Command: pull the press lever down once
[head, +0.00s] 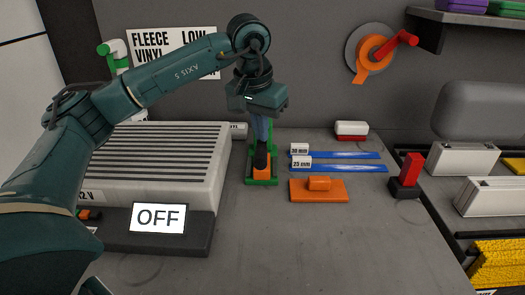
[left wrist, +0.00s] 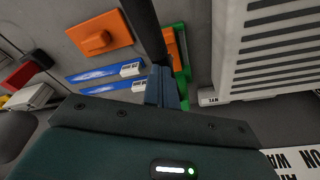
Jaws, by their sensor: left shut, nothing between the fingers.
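The press has a green frame (head: 263,182) with an orange block (head: 262,173) on its base. The frame also shows in the left wrist view (left wrist: 182,62). A black bar, which looks like the press lever (head: 261,157), stands over the block. In the left wrist view the lever (left wrist: 147,30) runs up to the fingertips. My left gripper (head: 260,138) points down right over the press, its fingers together with nothing between them. The fingers (left wrist: 163,90) look close to or touching the lever; I cannot tell which. They partly hide the press. My right gripper is not in view.
Left of the press stands a white ribbed box (head: 160,150) with an OFF sign (head: 158,217). To the right lie blue strips (head: 345,167) and an orange squeegee-like block (head: 319,190). A red-and-black item (head: 407,178) stands farther right. The front middle of the table is clear.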

